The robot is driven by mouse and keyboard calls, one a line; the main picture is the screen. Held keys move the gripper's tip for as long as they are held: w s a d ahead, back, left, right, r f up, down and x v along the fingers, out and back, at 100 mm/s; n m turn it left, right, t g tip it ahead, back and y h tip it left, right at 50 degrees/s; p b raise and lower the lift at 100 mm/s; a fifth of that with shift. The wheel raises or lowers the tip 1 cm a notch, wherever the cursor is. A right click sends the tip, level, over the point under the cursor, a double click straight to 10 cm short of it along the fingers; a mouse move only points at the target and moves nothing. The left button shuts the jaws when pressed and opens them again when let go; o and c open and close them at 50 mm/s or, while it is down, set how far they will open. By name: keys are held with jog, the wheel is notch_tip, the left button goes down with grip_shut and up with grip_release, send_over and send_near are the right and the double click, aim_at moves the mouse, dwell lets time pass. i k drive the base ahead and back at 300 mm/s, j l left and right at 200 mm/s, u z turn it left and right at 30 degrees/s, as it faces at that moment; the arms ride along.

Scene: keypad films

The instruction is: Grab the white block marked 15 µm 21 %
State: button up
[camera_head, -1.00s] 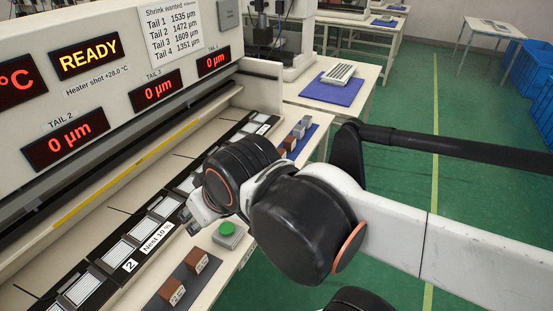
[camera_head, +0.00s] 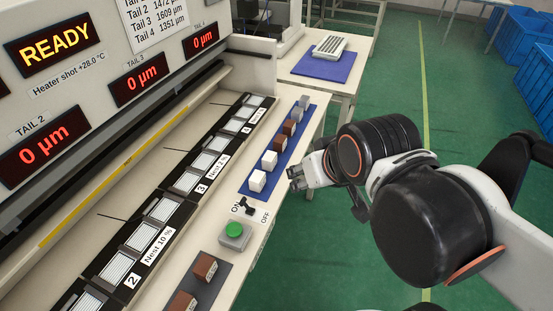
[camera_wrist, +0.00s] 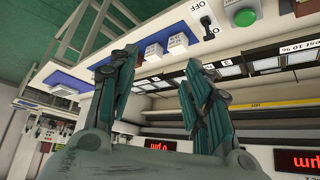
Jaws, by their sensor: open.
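Two white blocks stand at the near end of a blue mat (camera_head: 246,187) on the machine's front ledge: a nearer white block (camera_head: 257,181) and a farther white block (camera_head: 269,160). In the wrist view, one white block (camera_wrist: 177,42) is beside another white block (camera_wrist: 154,50), with dark print on their faces too small to read. I cannot tell which is marked 15 µm 21 %. My gripper (camera_head: 293,178) is open and empty, just right of the white blocks in the head view. In the wrist view, its spread fingers (camera_wrist: 158,70) partly cover the mat.
Brown blocks (camera_head: 281,143) and grey blocks (camera_head: 304,101) continue the row. An ON/OFF switch (camera_head: 247,207), a green button (camera_head: 234,230) and more brown blocks (camera_head: 204,267) lie nearer. Numbered nests (camera_head: 187,181) run along the ledge.

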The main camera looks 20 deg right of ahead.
aim_at(268, 161)
jog(key=k+l+u, duration=0.2)
jog(key=l, duration=0.25)
jog(key=k+l+u, duration=0.25)
jog(key=k+l, duration=0.2)
